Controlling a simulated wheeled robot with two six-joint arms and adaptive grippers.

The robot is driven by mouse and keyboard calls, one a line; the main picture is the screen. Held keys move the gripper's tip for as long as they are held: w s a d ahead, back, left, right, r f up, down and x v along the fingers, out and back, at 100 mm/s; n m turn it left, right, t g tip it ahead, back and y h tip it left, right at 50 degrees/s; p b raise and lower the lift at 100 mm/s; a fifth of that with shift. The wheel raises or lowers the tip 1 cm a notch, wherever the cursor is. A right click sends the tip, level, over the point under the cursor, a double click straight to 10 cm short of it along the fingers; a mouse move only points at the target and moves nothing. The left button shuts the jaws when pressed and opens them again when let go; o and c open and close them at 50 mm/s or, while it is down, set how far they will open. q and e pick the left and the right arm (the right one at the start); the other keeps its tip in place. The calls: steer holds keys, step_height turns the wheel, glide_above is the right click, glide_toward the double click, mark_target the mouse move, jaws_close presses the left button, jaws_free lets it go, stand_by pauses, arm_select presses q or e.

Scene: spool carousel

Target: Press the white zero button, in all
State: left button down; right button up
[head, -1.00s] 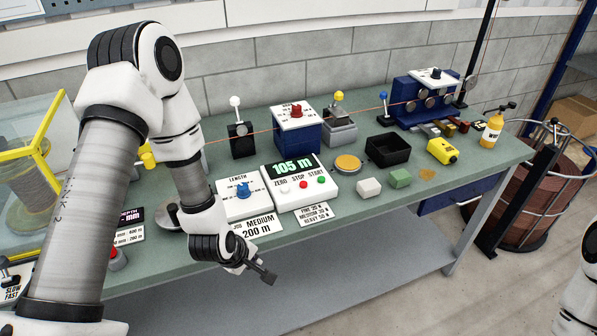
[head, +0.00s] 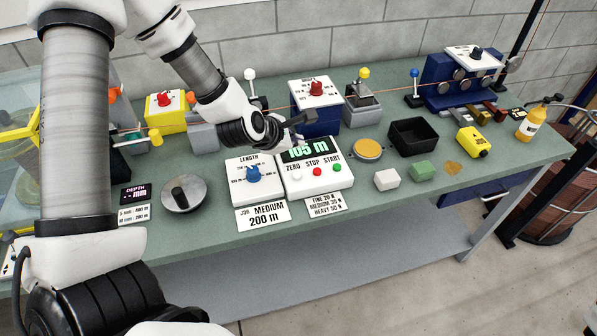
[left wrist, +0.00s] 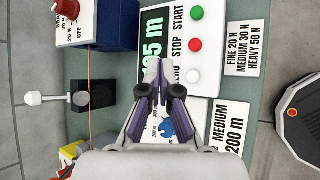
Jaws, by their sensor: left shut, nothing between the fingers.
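The white zero button (head: 297,178) sits at the left of a row on the sloped white counter box (head: 318,182), beside a red stop button (head: 317,172) and a green start button (head: 337,168). The box's display (head: 293,155) reads 105 m and is partly covered by my arm. My left gripper (head: 301,122) is shut and empty, above the back of the box, behind the button row. In the left wrist view its closed fingertips (left wrist: 158,68) lie over the display, to the left of the white button (left wrist: 193,76). They look apart from the button.
A white length box with a blue knob (head: 253,174) stands just left of the counter box. A blue box with a red knob (head: 316,88) and a white-balled lever (head: 249,74) stand close behind. Label cards (head: 263,216) lie in front. A white block (head: 387,180) lies to the right.

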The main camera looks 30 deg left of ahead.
mark_target(296, 176)
arm_select(q)
step_height(296, 176, down, 8)
steer(key=b, duration=0.6)
steer(key=shift+w+f, duration=0.1)
steer(key=shift+w, duration=0.05)
steer(key=shift+f+b, duration=0.4)
steer(key=shift+b, duration=0.05)
steer(key=shift+f, duration=0.1)
stand_by(0.6)
steer(key=shift+f+b, duration=0.35)
steer(key=shift+b, duration=0.25)
steer(key=shift+f+b, duration=0.5)
steer(key=shift+b, duration=0.1)
stand_by(0.4)
steer(key=shift+r+p, duration=0.65)
steer(key=shift+r, duration=0.3)
